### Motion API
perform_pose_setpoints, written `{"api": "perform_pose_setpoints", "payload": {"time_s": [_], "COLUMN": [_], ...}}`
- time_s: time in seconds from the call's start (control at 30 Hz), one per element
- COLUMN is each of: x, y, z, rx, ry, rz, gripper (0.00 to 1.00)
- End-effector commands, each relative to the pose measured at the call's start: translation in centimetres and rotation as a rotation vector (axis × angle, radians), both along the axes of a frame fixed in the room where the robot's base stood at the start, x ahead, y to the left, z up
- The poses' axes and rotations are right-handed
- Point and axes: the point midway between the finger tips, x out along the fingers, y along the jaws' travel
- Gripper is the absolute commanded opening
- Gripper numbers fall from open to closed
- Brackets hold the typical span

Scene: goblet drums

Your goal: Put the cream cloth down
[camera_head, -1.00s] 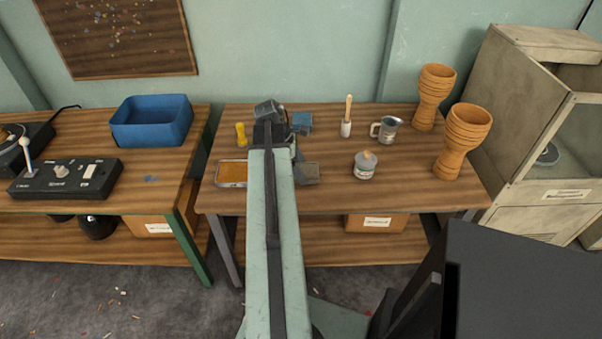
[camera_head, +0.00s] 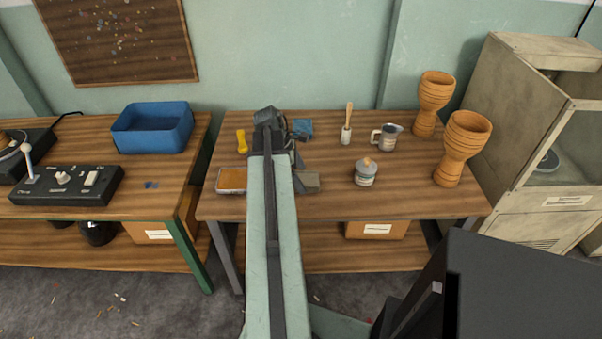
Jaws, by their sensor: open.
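I cannot make out a cream cloth anywhere in view; it may be hidden behind my arm. My gripper (camera_head: 268,118) is at the far end of my arm, over the back left part of the right-hand workbench (camera_head: 420,198). It is open, but its fingertips are mostly hidden by the wrist. A small blue piece (camera_head: 303,128), perhaps a folded cloth, lies just right of it. A grey-brown block (camera_head: 307,181) lies on the bench right beside my arm.
A yellow tool (camera_head: 242,141) and an orange-filled tray (camera_head: 231,180) lie left of my arm. The bench's front right is bare.

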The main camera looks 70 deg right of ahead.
Motion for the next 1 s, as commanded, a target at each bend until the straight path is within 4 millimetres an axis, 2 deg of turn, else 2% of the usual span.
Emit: {"api": "perform_pose_setpoints", "payload": {"time_s": [0.03,0.3,0.43,0.57,0.87,0.97,1.0], "x": [0.3,2.5,3.4,4.0,4.1,5.9,7.8], "y": [0.1,0.9,1.3,1.5,1.6,2.7,3.9], "z": [1.4,7.4,9.7,10.5,10.3,10.2,10.0], "rx": [0.0,0.0,0.0,0.001,0.0,-0.009,-0.018], "ry": [0.0,0.0,0.0,0.0,0.0,-0.015,-0.032], "rz": [0.001,0.002,0.002,0.002,0.002,0.0,-0.003], "gripper": [0.94,0.94,0.94,0.94,0.94,0.94,0.94]}}
